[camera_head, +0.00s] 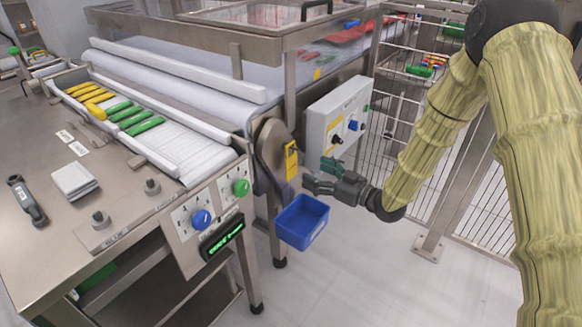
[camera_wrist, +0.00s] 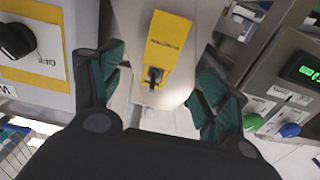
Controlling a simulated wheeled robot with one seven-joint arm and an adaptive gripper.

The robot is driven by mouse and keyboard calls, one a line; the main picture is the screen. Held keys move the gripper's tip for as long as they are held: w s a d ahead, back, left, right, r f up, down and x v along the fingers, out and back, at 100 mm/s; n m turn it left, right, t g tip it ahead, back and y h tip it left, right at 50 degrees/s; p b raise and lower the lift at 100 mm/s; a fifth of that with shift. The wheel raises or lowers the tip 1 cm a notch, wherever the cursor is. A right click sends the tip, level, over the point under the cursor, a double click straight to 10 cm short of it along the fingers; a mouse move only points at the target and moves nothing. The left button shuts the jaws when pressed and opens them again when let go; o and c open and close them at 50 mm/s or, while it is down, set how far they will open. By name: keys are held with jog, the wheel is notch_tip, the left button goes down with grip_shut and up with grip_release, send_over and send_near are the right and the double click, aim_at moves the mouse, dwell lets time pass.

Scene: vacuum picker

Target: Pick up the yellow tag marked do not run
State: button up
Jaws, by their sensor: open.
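The yellow tag (camera_head: 291,161) hangs on the rounded grey metal guard (camera_head: 270,142) at the end of the conveyor. My gripper (camera_head: 312,174) is just right of the tag in the head view. In the wrist view its dark fingers with green pads (camera_wrist: 158,82) are apart, one on each side of the tag's lower end. The gripper is open and holds nothing.
A blue bin (camera_head: 303,222) sits just below my gripper. A grey control box (camera_head: 337,118) with knobs stands behind it. The panel with blue and green knobs (camera_head: 211,205) is to the left. A wire fence (camera_head: 400,110) stands behind my arm.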

aim_at(292, 163)
jog(key=shift+b+x, duration=0.3)
jog(key=shift+x, duration=4.45)
jog(key=shift+s+f, duration=0.1)
jog(key=shift+f, duration=0.05)
jog(key=c, duration=1)
